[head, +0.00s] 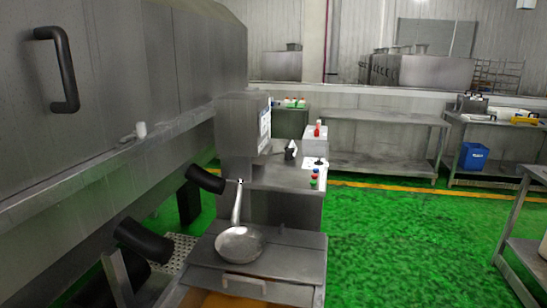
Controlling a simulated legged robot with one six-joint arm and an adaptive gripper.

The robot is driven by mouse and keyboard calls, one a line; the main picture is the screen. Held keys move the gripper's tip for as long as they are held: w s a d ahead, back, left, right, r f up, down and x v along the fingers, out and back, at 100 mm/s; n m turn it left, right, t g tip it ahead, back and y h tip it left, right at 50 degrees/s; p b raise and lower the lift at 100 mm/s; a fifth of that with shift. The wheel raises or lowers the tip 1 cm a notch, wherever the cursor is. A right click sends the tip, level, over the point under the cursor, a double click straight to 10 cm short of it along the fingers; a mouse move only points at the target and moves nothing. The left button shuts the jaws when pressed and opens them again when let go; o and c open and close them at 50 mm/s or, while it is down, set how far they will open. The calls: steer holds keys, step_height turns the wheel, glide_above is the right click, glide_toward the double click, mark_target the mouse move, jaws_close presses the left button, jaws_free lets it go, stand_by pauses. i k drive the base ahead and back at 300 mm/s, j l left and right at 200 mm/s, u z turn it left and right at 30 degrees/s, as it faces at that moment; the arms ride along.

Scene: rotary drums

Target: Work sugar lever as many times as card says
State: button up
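A steel box-like unit (236,138) stands at the middle left, with a pale label (265,128) on its right side, too small to read. It may be the sugar dispenser, but I cannot tell. A small black piece (290,150) stands on the steel table to its right; whether it is a lever is unclear. A white sheet (314,164) lies near it and may be the card; no writing is legible. A round steel pan (240,243) rests on the near steel surface, its handle rising towards the box-like unit. My gripper is not recognisable in this view.
A large steel machine (120,80) with a black handle (59,68) fills the left. Green floor (400,240) is open at right.

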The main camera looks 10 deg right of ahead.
mark_target(289, 149)
steer(key=i+l+u, duration=0.1)
steer(key=l, duration=0.3)
steer(key=i+l+u, duration=0.1)
steer(key=l, duration=0.3)
steer(key=i+l+u, duration=0.15)
steer(key=l, duration=0.25)
steer(key=l+u, duration=0.2)
steer(key=l, duration=0.45)
steer(key=l+u, duration=0.25)
steer(key=l, duration=0.45)
steer(key=k+l+u, duration=0.2)
steer(key=l, duration=0.4)
steer(key=l+u, duration=0.4)
steer(key=l, duration=0.9)
steer(key=k, duration=0.05)
